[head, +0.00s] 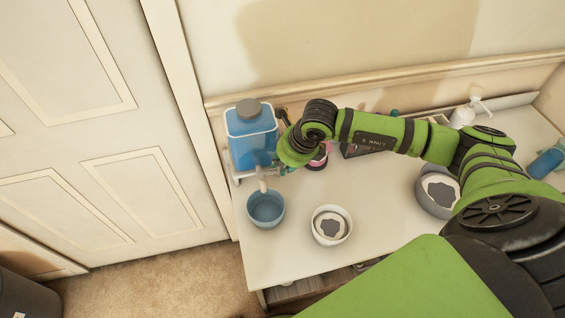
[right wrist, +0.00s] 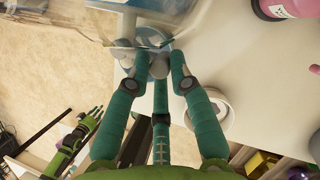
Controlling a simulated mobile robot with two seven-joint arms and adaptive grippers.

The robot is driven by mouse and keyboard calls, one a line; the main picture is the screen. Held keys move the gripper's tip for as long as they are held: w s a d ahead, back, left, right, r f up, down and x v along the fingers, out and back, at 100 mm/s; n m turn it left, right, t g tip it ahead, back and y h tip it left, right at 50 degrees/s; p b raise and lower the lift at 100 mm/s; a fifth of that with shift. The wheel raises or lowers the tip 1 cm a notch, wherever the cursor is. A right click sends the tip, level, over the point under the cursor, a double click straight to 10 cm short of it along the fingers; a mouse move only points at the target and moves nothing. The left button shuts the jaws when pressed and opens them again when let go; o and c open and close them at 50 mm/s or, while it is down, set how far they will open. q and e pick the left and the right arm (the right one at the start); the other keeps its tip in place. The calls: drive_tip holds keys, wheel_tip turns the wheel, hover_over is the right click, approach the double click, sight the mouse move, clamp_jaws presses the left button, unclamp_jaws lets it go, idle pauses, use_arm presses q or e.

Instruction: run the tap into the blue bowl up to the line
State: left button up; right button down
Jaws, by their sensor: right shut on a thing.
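The blue bowl (head: 266,212) stands on the white tabletop below the tap (head: 263,185) of a blue water container (head: 251,133) with a grey cap. I cannot make out a line or the water level in the bowl. My right gripper (head: 282,168) is at the tap, in front of the container's lower right side. In the right wrist view its teal fingers (right wrist: 160,75) are closed around the grey tap part (right wrist: 154,62). My left gripper (right wrist: 94,115) shows small at the lower left of that view, away from the table, with its fingers spread and empty.
A white bowl (head: 331,226) with a dark patch inside stands right of the blue bowl. A larger grey bowl (head: 437,192), a white pump bottle (head: 464,113) and a blue bottle (head: 546,161) are farther right. The container stands near the table's left edge.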

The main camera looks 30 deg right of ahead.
drive_tip(key=shift+a+r+m+b, duration=0.1)
drive_tip(key=shift+r+m+b, duration=0.05)
drive_tip(key=shift+m+b, duration=0.15)
drive_tip(key=shift+s+a+m+t+h+b, duration=0.15)
drive_tip(key=shift+s+m+h+b, duration=0.05)
drive_tip(key=shift+m+b, duration=0.4)
drive_tip(key=shift+s+a+m+t+h+b, duration=0.15)
drive_tip(key=shift+s+m+h+b, duration=0.05)
drive_tip(key=shift+m+b, duration=0.4)
drive_tip(key=shift+s+a+m+h+b, duration=0.25)
drive_tip(key=shift+s+m+h+b, duration=0.15)
drive_tip(key=shift+m+b, duration=0.45)
drive_tip(key=shift+a+r+m, duration=0.1)
drive_tip(key=shift+m, duration=0.15)
drive_tip(key=c, duration=1.2)
unclamp_jaws()
drive_tip(key=shift+o, duration=0.2)
drive_tip(key=shift+s, duration=0.15)
